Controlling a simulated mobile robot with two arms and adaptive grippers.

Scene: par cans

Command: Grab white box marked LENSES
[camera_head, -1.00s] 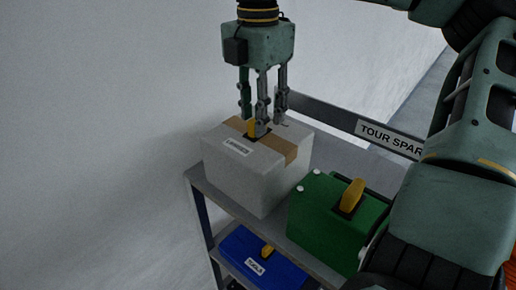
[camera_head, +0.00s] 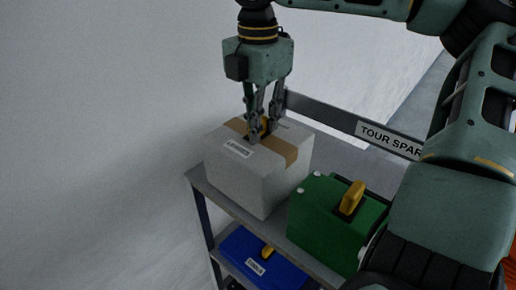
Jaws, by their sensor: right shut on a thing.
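The white box marked LENSES (camera_head: 245,182) sits on the top shelf of a grey rack, at its left end. My right gripper (camera_head: 263,132) points straight down at the middle of the box's top. The box still appears to rest on the shelf. My left gripper is not in view.
A green case (camera_head: 335,222) with a yellow handle stands right of the box on the same shelf. A blue case (camera_head: 258,262) lies on the shelf below. A rail with a TOUR SPAR... sign (camera_head: 388,139) runs behind. A pale wall (camera_head: 100,130) is at left.

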